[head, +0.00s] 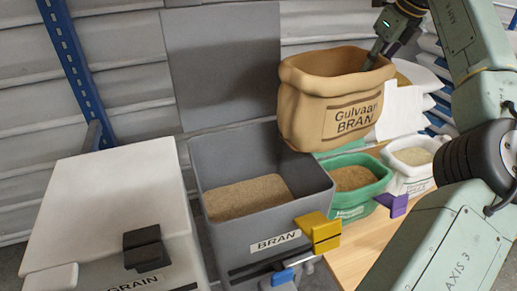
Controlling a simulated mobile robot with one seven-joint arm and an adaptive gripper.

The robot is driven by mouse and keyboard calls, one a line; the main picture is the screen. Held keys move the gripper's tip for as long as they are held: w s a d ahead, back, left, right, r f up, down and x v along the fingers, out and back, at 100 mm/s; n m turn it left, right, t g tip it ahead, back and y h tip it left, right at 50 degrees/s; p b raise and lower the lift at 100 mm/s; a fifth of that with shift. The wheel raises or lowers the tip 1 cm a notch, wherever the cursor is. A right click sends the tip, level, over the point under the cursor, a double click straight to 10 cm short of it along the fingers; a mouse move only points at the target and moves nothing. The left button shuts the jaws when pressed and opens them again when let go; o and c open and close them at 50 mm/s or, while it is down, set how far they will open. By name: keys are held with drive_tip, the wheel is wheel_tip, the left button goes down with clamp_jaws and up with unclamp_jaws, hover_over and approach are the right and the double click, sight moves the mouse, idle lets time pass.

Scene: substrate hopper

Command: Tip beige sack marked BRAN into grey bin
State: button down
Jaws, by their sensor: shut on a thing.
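The beige sack marked BRAN (310,107) hangs in the air at upper centre, close to upright with its open mouth up. My gripper (378,57) is shut on the sack's rim at its right side. The grey bin (240,222), labelled BRAN, stands below and left of the sack with its lid (222,65) raised. Brownish bran lies inside the bin. The sack's lower left part overlaps the bin's back right corner in the picture. The sack's contents are hidden.
A pale bin (100,200) marked GRAIN stands closed at left. A green sack (350,206) and a white sack (411,180), both open and filled, stand on a wooden surface (350,257) right of the grey bin. A blue post (70,55) rises behind.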

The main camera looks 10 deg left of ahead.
drive_tip(key=s+a+r+n+t+h, duration=0.25)
drive_tip(key=r+t+h, duration=0.25)
drive_tip(key=r, duration=0.7)
drive_tip(key=s+a+f+n+t+h+b, duration=0.2)
drive_tip(key=s+a+t+b, duration=0.3)
drive_tip(key=s+a+b, duration=0.3)
drive_tip(key=s+a+f+n+t+h+b, duration=0.2)
drive_tip(key=s+a+t+h+b, duration=0.3)
drive_tip(key=a, duration=0.5)
drive_tip(key=shift+s+a+f+t+h+b, duration=0.3)
drive_tip(key=shift+s+t+b, duration=0.4)
drive_tip(key=shift+s+b, duration=0.9)
drive_tip(key=shift+w, duration=0.2)
drive_tip(key=shift+r, duration=0.1)
